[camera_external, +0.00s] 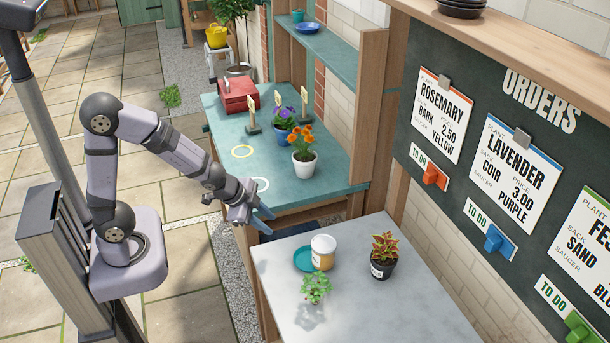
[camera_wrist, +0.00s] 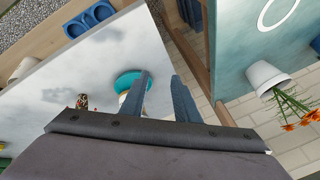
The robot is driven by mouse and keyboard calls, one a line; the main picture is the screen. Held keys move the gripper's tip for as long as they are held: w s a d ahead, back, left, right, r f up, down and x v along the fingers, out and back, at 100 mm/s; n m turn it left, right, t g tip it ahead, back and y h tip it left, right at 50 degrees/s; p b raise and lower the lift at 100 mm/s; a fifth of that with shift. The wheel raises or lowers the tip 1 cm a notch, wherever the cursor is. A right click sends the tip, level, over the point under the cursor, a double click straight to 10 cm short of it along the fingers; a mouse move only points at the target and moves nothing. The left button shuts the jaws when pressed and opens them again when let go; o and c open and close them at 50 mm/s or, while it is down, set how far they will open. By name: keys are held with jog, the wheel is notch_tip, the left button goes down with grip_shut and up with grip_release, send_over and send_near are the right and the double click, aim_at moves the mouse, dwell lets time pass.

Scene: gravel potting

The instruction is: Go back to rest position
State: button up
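My gripper (camera_external: 264,219) is raised over the gap between the green-topped bench and the pale grey table. In the wrist view my gripper (camera_wrist: 161,74) shows two blue-grey fingers apart, with nothing between them. The arm reaches out to the right from its base, bent at the elbow and angled down.
The grey table (camera_external: 365,315) holds a teal saucer (camera_external: 302,260), white-and-amber jar (camera_external: 322,254), leafy plant (camera_external: 316,287) and dark-potted plant (camera_external: 382,266). The green bench (camera_external: 318,190) holds orange flowers in a white pot (camera_external: 304,167), purple flowers (camera_external: 284,113) and a red box (camera_external: 238,95).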

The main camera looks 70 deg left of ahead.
jog(key=s+d+n+g+p, duration=0.1)
jog(key=s+n+g, duration=0.5)
jog(key=s, duration=1.1)
jog(key=shift+s+d+r+n+h, duration=0.15)
jog(key=shift+s+d+n+h, duration=0.15)
jog(key=shift+d+h, duration=0.1)
